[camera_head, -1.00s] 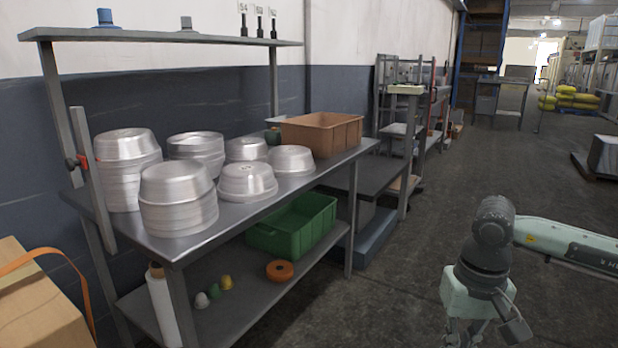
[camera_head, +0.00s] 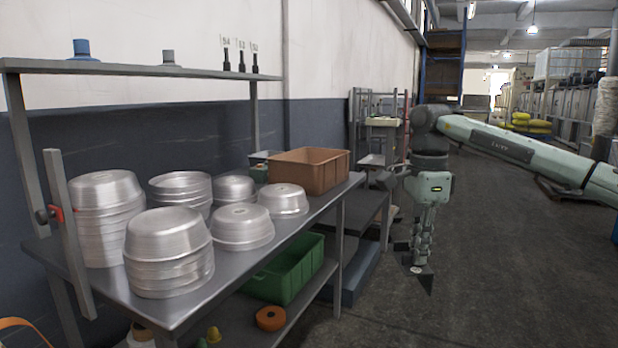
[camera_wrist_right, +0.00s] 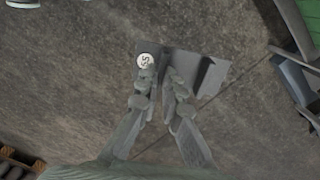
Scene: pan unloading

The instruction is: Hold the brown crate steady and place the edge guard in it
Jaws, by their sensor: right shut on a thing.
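The brown crate (camera_head: 295,174) stands upright on the far end of the metal table top, behind the pans. My right gripper (camera_head: 418,258) points down over the floor, to the right of the table and apart from the crate. It is shut on the edge guard (camera_head: 427,281), a small dark grey angled piece. In the right wrist view the guard (camera_wrist_right: 212,76) sticks out past the fingertips (camera_wrist_right: 163,85), with a round white label on it. The crate's inside is mostly hidden. My left gripper is not in view.
Stacks of metal pans (camera_head: 168,250) fill the near part of the table (camera_head: 192,312). A green crate (camera_head: 287,272) and an orange ring (camera_head: 270,318) are on the lower shelf. A shelf (camera_head: 150,69) runs above the table.

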